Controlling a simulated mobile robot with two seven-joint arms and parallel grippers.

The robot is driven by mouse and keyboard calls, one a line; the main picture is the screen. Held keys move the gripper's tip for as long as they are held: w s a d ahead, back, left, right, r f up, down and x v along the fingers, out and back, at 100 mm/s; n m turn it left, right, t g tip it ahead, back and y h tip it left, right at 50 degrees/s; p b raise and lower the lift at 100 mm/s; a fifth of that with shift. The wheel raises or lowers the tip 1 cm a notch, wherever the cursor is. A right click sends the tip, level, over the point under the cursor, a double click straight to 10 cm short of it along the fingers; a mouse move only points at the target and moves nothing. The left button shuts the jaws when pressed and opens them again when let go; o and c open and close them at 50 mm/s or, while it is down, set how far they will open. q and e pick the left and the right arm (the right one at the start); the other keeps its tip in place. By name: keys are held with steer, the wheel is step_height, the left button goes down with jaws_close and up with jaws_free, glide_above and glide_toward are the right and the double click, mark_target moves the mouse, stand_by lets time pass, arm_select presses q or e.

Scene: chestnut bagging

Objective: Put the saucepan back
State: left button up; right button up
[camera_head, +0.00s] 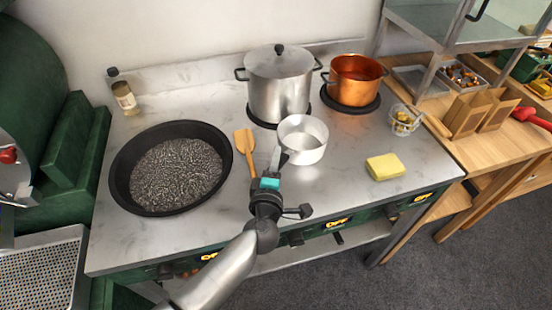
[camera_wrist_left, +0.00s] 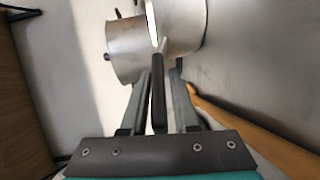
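The saucepan (camera_head: 305,155) is a small silver pan in front of the big steel pot in the head view. Its long handle points toward the front, and its body shows at the top of the left wrist view (camera_wrist_left: 130,60). My left gripper (camera_head: 277,161) is at the handle. In the left wrist view the dark handle (camera_wrist_left: 158,103) lies between the two fingers (camera_wrist_left: 163,85), with narrow gaps seeming to show beside it, so the gripper looks open around it. Whether the pan touches the stove top is unclear. My right gripper is out of view.
A steel pot (camera_head: 279,88) and a copper pot (camera_head: 354,76) stand behind on dark burners. A black pan (camera_head: 118,180) with dark grains is at left, beside a wooden spatula (camera_head: 246,146). A yellow sponge (camera_head: 385,167) and a glass bowl (camera_head: 404,121) are at right.

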arm_select(q)
steer(key=shift+o, duration=1.1)
steer(key=shift+r, duration=0.1)
steer(key=shift+s+r, duration=0.1)
steer(key=shift+s, duration=0.05)
steer(key=s, duration=0.3)
steer(key=s+r+p, duration=0.1)
steer(key=s, duration=0.3)
steer(key=s+a+p, duration=0.1)
steer(key=s, duration=0.2)
steer(key=shift+s+r, duration=0.15)
steer(key=shift+r, duration=0.1)
steer(key=shift+s+a+r, duration=0.1)
steer(key=shift+s, duration=0.5)
steer(key=shift+r, duration=0.1)
